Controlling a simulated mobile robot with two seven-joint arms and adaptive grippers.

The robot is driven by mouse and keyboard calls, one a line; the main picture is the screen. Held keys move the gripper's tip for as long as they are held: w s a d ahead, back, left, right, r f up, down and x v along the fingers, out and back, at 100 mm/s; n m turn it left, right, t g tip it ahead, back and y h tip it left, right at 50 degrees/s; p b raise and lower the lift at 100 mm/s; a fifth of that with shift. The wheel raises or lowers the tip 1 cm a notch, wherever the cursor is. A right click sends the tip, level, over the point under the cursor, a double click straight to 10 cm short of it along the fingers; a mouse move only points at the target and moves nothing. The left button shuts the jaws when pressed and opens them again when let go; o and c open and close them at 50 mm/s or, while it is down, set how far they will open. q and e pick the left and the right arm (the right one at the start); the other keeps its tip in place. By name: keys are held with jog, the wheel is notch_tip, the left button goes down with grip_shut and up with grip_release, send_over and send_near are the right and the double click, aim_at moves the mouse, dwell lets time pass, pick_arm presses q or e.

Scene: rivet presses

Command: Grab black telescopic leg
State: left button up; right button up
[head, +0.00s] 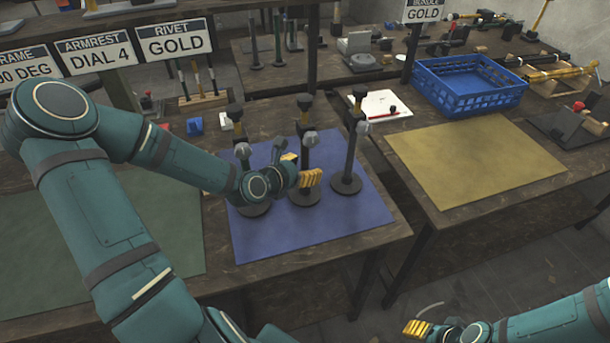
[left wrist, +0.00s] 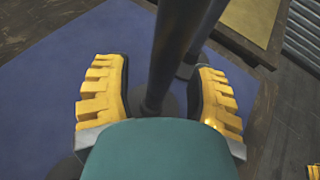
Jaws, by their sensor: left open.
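Three upright black legs with round bases, grey knobs and dark tops stand on the blue mat (head: 275,240) in the head view: a left one (head: 239,150), a middle one (head: 305,140) and a right one (head: 350,155). My left gripper (head: 300,168) is open at the middle leg, its yellow fingers low near the shaft. In the left wrist view, a dark shaft (left wrist: 178,40) rises between and beyond the open fingers (left wrist: 160,88); contact cannot be told. Another dark shaft shows just behind it. My right gripper (head: 418,328) is at the bottom right, away from the table.
A blue crate (head: 470,97) and a yellow mat (head: 470,165) lie on the right table. A white sheet (head: 381,106) with a red item lies behind the legs. Thin rods stand on the back table. The front of the blue mat is clear.

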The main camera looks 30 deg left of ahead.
pick_arm(q)
jog(key=shift+w, duration=0.15)
jog(key=shift+c, duration=0.4)
grip_shut()
jog(key=shift+r, duration=0.1)
